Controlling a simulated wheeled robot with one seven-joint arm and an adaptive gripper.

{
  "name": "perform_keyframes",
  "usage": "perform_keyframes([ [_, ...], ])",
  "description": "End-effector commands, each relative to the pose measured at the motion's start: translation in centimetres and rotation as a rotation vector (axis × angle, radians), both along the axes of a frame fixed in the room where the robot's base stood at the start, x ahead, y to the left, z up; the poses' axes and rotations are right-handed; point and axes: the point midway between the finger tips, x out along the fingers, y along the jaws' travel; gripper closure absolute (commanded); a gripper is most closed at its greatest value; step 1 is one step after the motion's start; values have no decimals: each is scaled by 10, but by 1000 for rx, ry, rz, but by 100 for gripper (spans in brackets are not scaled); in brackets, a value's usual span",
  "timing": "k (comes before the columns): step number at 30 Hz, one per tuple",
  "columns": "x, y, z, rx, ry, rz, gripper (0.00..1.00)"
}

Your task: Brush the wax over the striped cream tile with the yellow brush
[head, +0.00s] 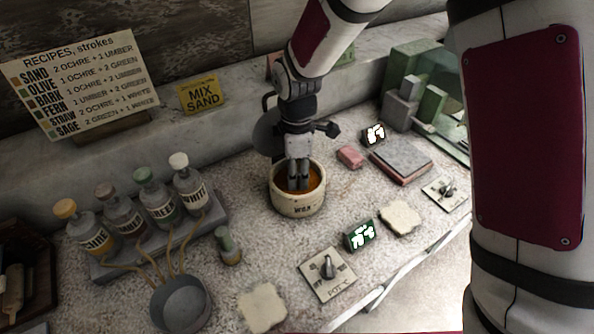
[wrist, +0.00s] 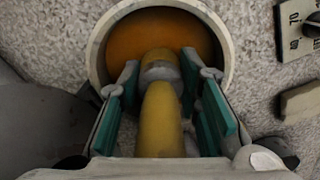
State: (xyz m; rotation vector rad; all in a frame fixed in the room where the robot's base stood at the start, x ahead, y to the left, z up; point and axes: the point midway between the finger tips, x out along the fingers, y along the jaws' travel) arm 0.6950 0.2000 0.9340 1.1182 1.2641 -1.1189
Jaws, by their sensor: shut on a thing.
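My gripper (head: 298,184) is shut on the yellow brush (wrist: 161,118), whose thick handle stands between the green-padded fingers in the wrist view. The fingers are over the mouth of a cream pot labelled WAX (head: 298,207), and the brush points down into it. Orange-amber wax (wrist: 155,38) shows inside the pot. The brush's tip is hidden, so I cannot tell how deep it sits. Two cream tiles lie on the counter: one (head: 400,218) right of the pot, another (head: 262,308) at the front. I cannot make out stripes on either.
A POT °C dial plate (head: 327,274) and a green-framed display (head: 360,235) stand in front of the pot. Labelled bottles (head: 160,197) and a grey pan (head: 180,302) are left. A pink block (head: 349,156) and grey slab (head: 401,161) lie right.

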Motion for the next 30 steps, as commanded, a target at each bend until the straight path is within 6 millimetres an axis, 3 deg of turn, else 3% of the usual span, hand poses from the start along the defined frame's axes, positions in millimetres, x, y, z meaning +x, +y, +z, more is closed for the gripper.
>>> perform_keyframes([
  [16,-1,0,0,-1,2,0,96],
  [30,-1,0,34,0,0,0,96],
])
